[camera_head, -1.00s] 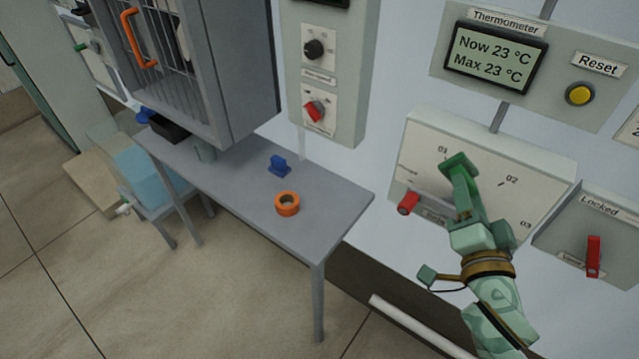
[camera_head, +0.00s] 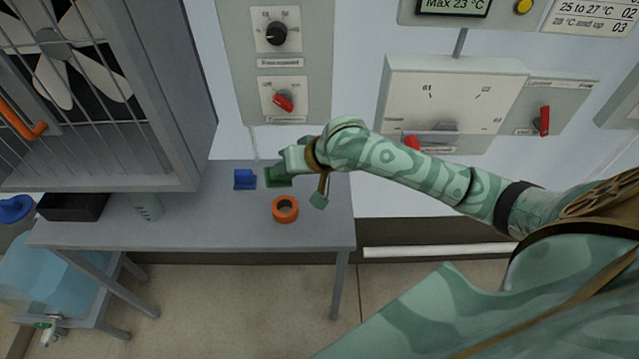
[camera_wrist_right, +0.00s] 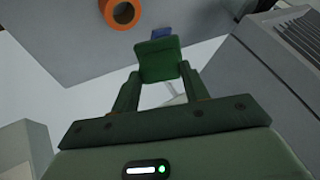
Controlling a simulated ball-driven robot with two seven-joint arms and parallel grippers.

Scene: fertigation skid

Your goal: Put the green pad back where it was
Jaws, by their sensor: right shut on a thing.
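The green pad (camera_head: 278,176) is at the end of my right gripper (camera_head: 284,168), over the back of the grey table, just right of a blue block-like piece (camera_head: 245,179). In the right wrist view the pad (camera_wrist_right: 159,60) sits between the two green fingers of my right gripper (camera_wrist_right: 160,78), which is shut on it. The blue piece (camera_wrist_right: 161,33) shows partly behind the pad there. I cannot tell whether the pad touches the table. My left gripper is not in view.
The grey table (camera_head: 210,225) also holds an orange ring (camera_head: 285,209), a grey cup (camera_head: 147,206) and a black box (camera_head: 72,207). A barred fan cabinet (camera_head: 160,100) overhangs its left part. Control panels (camera_head: 281,95) are on the wall behind.

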